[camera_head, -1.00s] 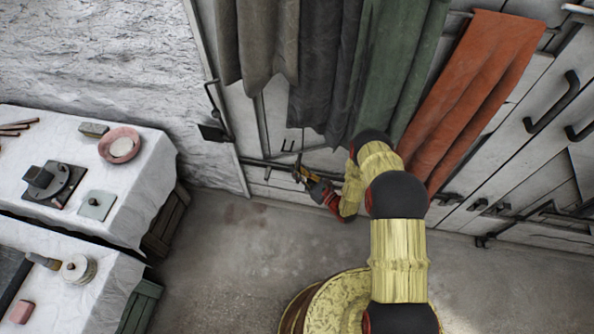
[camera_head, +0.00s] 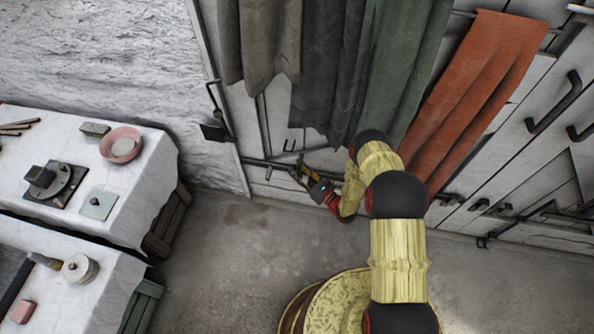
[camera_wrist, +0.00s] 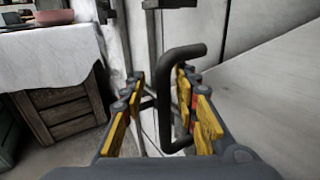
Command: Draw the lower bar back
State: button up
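The lower bar (camera_head: 262,163) is a dark rod running across the foot of the white door, under the hanging cloths. My gripper (camera_head: 302,173) is at its right part, and my arm and fingers hide some of it. In the wrist view, a dark bent handle (camera_wrist: 164,100) stands upright between the two yellow-padded fingers of my gripper (camera_wrist: 160,76). The fingers are apart, with gaps visible beside the handle. I cannot tell whether either finger touches it. How the handle joins the bar is hidden.
Grey, dark and green cloths (camera_head: 400,70) and an orange cloth (camera_head: 475,95) hang just above and beside my arm. A white-covered table (camera_head: 140,190) with small items stands at the left. The grey floor (camera_head: 225,245) between is clear.

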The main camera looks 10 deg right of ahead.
jog(key=shift+d, duration=0.1)
jog(key=v, duration=1.2)
